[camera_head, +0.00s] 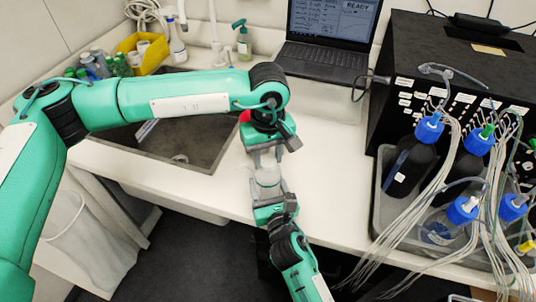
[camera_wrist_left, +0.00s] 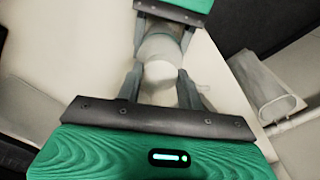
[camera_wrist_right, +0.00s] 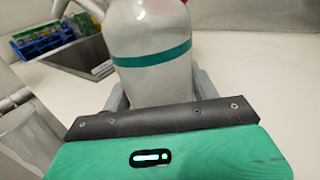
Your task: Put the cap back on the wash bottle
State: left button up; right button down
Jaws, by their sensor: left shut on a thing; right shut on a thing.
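The clear wash bottle (camera_head: 267,178) is between my two grippers in the head view. It has a teal band in the right wrist view (camera_wrist_right: 152,58), where its top is cut off. My right gripper (camera_head: 270,200) is shut on its body. My left gripper (camera_head: 265,158) is shut at its top end, on a pale rounded piece that looks like the cap (camera_wrist_left: 158,72). The cap lines up with the bottle in the left wrist view. Whether it is seated on the neck or just above it cannot be told; the fingers hide the join.
A sink (camera_head: 185,140) is behind my left arm. A laptop (camera_head: 325,45) and a green pump bottle (camera_head: 243,42) stand at the back. On the right, a grey tray (camera_head: 380,215) holds several blue-capped bottles with trailing tubes. The white counter (camera_head: 335,140) between is clear.

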pick_arm(q)
jog(key=m, duration=0.6)
jog(key=shift+m, duration=0.4)
jog(key=o, duration=0.9)
jog(key=shift+o, duration=0.2)
jog(key=shift+r, duration=2.3)
jog(key=shift+c, duration=0.5)
